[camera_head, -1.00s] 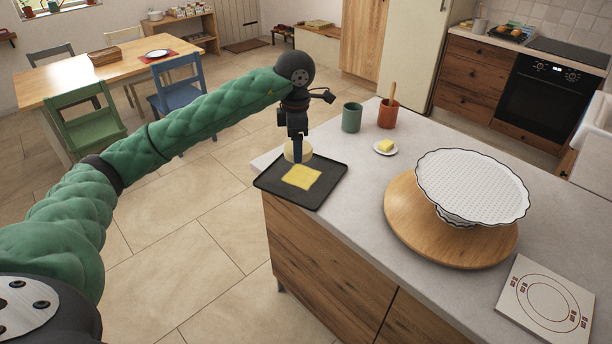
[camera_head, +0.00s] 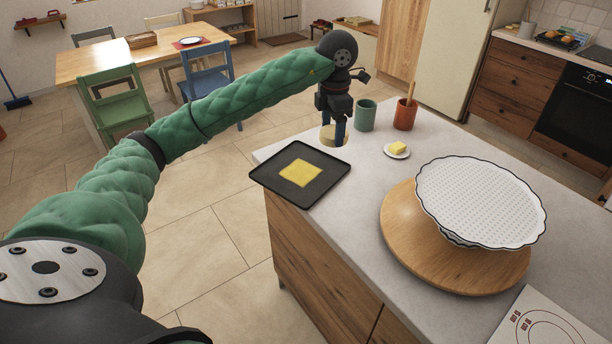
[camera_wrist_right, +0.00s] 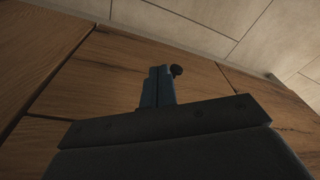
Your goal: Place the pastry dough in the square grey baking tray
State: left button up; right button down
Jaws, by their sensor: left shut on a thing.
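A square dark grey baking tray (camera_head: 270,180) lies at the near left corner of the counter. A flat yellow square sheet (camera_head: 300,173) lies on it. The fingers partly hide this piece. I cannot tell for sure whether the pale piece or the yellow sheet is the pastry dough. My right gripper (camera_wrist_right: 158,88) shows only in the right wrist view, shut and empty, in front of wooden cabinet fronts.
A green cup (camera_head: 366,115), a red-brown pot (camera_head: 405,114) and butter (camera_head: 397,147) on a small plate stand right of the left gripper. A white fluted dish (camera_head: 478,196) sits on a round wooden board (camera_head: 410,245). Counter between tray and board is clear.

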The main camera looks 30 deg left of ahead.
aim_at(333, 132)
pick_arm(q)
notch_tip(333, 132, down, 3)
jog(key=b, duration=0.2)
jog(key=shift+f+b, duration=0.15)
jog(key=shift+b, duration=0.25)
pick_arm(e)
notch_tip(333, 132, up, 23)
jog(key=s+b, duration=0.2)
jog(key=b, duration=0.1)
pick_arm(q)
jog(key=a+f+p, duration=0.1)
jog(key=a+f, duration=0.2)
jog(key=w+a+f+p, duration=0.1)
jog(key=a+f, duration=0.2)
jog(key=a, duration=0.1)
jog(key=a+f+p, duration=0.2)
jog(key=a+f, duration=0.2)
jog(key=shift+w+a, duration=0.25)
jog(key=shift+f+p, duration=0.9)
jog(key=shift+f, duration=1.15)
pick_arm(e)
notch_tip(333, 132, down, 24)
jog(key=shift+s+d+r, duration=0.2)
jog(key=shift+s+r, duration=0.05)
pick_arm(q)
jog(key=shift+f, duration=0.1)
pick_arm(e)
jog(key=shift+w+r, duration=0.1)
jog(key=shift+r, duration=0.1)
